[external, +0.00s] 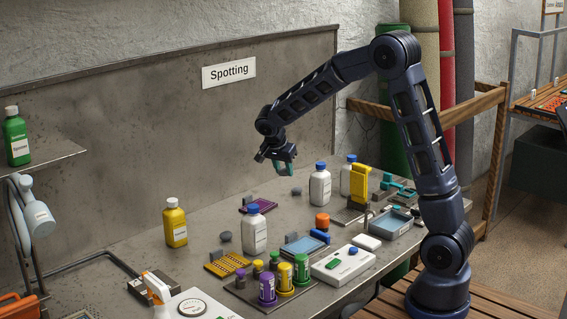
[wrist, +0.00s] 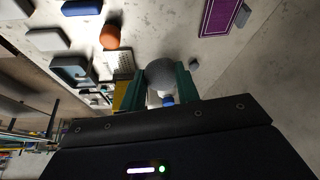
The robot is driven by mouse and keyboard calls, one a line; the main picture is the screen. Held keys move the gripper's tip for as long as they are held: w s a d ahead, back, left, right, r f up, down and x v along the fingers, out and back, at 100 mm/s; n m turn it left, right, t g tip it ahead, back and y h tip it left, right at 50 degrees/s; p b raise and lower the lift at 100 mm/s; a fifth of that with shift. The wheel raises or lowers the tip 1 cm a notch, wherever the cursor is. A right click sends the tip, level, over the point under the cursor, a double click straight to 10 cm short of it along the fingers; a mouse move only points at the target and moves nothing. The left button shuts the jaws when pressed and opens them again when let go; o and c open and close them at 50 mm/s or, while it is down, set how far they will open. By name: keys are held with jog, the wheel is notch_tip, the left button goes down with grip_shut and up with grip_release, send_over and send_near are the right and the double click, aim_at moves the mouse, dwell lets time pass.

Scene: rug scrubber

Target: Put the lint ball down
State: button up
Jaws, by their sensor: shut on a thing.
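My gripper (external: 281,165) is raised above the back part of the grey worktop, with clear air beneath it. In the wrist view its green fingers (wrist: 160,78) are closed on a round grey lint ball (wrist: 160,72), one finger on each side. In the external view the ball is mostly hidden by the fingers. Another small grey lump (external: 297,191) rests on the worktop below and right of the gripper, and a further one (external: 225,237) lies farther left.
A yellow bottle (external: 175,225) stands left. Bare worktop (external: 215,212) shows between it and the purple mat. Mats, tubs and devices crowd the front.

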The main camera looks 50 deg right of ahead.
jog(key=w+a+n, duration=0.1)
jog(key=w+a, duration=0.1)
jog(key=a, duration=0.3)
jog(key=w+a+n+t, duration=0.1)
jog(key=w+a+n, duration=0.1)
jog(key=a, duration=0.4)
jog(key=w+a+n+y, duration=0.1)
jog(key=w+a+n, duration=0.1)
jog(key=w+a, duration=0.2)
jog(key=shift+a+r+t, duration=0.2)
jog(key=shift+a+t, duration=0.1)
jog(key=shift+a, duration=0.35)
jog(key=n+t+y, duration=0.2)
jog(key=n+y, duration=0.3)
jog(key=n, duration=0.9)
send_over(110, 295)
jog(key=s, duration=0.1)
jog(key=f, duration=2)
jog(key=shift+s+d+f, duration=0.15)
jog(key=shift+d, duration=0.1)
jog(key=shift+f, duration=0.15)
jog(key=o, duration=0.9)
jog(key=shift+c, duration=0.2)
jog(key=shift+o, duration=0.4)
